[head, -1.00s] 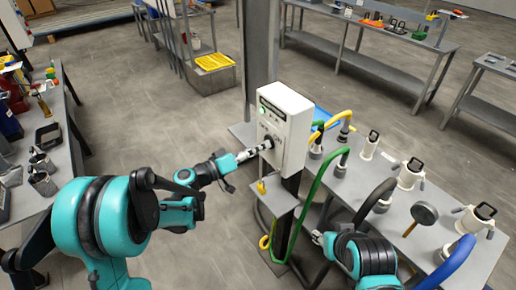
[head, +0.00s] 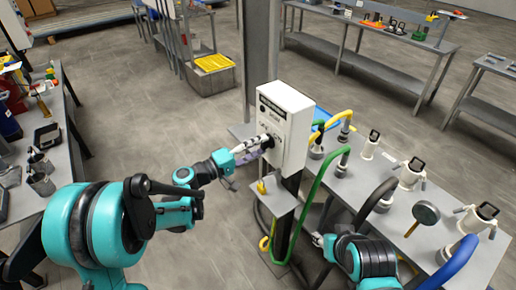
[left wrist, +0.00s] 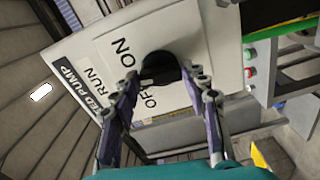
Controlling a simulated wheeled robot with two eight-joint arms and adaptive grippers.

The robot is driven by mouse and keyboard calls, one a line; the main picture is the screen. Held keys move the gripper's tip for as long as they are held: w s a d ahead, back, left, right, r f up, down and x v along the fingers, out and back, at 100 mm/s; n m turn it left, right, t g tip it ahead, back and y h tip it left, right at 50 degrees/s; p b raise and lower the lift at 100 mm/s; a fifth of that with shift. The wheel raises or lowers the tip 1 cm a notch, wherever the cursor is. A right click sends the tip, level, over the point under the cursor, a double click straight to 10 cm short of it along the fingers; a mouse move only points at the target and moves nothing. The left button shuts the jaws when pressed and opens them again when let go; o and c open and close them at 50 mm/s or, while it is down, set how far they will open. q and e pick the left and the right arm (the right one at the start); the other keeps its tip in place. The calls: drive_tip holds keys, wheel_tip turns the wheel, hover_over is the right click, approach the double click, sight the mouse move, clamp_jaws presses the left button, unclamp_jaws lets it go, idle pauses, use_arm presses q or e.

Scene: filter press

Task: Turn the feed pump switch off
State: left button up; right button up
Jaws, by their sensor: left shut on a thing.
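The feed pump switch is a black rotary knob (left wrist: 160,68) on the front of a white control box (head: 285,118). In the left wrist view the panel reads FEED PUMP, RUN, ON and OFF. A pale mark on the knob's edge lies on the OFF side. My left gripper (left wrist: 165,86) is shut on the knob, with one finger on each side; it also shows at the box in the head view (head: 262,143). The run lamp (head: 263,108) looks dark. My right gripper (head: 318,239) is low near the bench's near edge; its fingers are too small to read.
A grey bench (head: 345,195) right of the box carries white valve fittings (head: 410,174), hoses and a mallet (head: 424,214). A green hose (head: 310,200) loops beside the box's stand. A tool bench stands at left; floor between is clear.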

use_arm(q)
drive_tip(key=n, duration=0.5)
drive_tip(key=shift+b, duration=0.3)
drive_tip(key=n, duration=0.5)
drive_tip(key=shift+n, duration=0.4)
drive_tip(key=o, duration=1.2)
drive_tip(key=shift+c, duration=0.2)
drive_tip(key=v, duration=1.2)
